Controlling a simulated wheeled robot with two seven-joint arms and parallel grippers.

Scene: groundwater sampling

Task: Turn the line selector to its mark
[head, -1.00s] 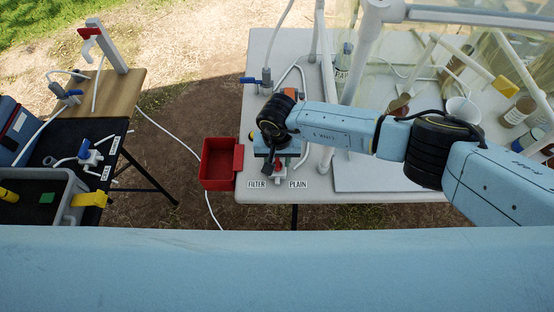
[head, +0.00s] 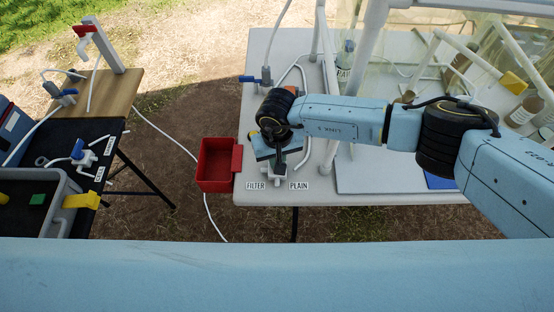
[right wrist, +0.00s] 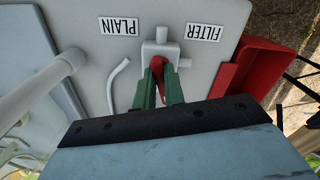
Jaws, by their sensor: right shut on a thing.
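The line selector (right wrist: 163,48) is a white valve body with short stubs, and it has a red handle (right wrist: 159,68). In the right wrist view my right gripper (right wrist: 158,76) has its two green fingers shut on the red handle, which points away from the labels. The FILTER label (right wrist: 205,33) and PLAIN label (right wrist: 118,26) lie on the table on either side of the valve. In the head view the selector (head: 273,180) is mostly hidden under my right gripper (head: 277,167); the FILTER label (head: 256,186) and PLAIN label (head: 299,186) stay visible. My left gripper is out of view.
A red open bin (head: 216,165) hangs at the left edge of the grey table (head: 330,197). A blue-handled valve (head: 262,79) and white tubing stand behind my right gripper. A white frame (head: 362,50) rises behind my arm. Another table (head: 118,92) with valves is at left.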

